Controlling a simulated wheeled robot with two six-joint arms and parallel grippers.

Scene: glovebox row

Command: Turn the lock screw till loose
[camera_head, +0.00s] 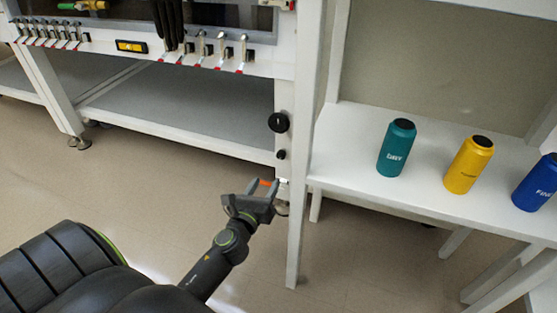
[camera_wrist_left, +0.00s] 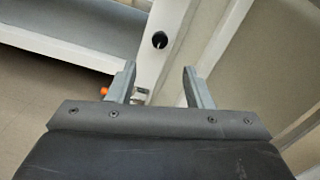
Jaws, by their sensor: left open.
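A large round black knob (camera_head: 279,122) sits on the white post at the right end of the glovebox frame. A smaller black knob (camera_head: 281,154) is below it; I cannot tell for sure which is the lock screw. One black knob (camera_wrist_left: 160,40) shows in the left wrist view, ahead of the fingertips and between their lines. My left gripper (camera_head: 264,185) is open, below the smaller knob and apart from both. Its two fingers also show in the left wrist view (camera_wrist_left: 159,75) with nothing held between them. My right gripper is not in view.
A small orange part (camera_wrist_left: 103,91) and a metal fitting (camera_wrist_left: 140,95) lie close to the left finger. A white table (camera_head: 340,150) at the right bears teal (camera_head: 396,150), yellow (camera_head: 466,168) and blue (camera_head: 536,184) bottles. The floor left of my arm is clear.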

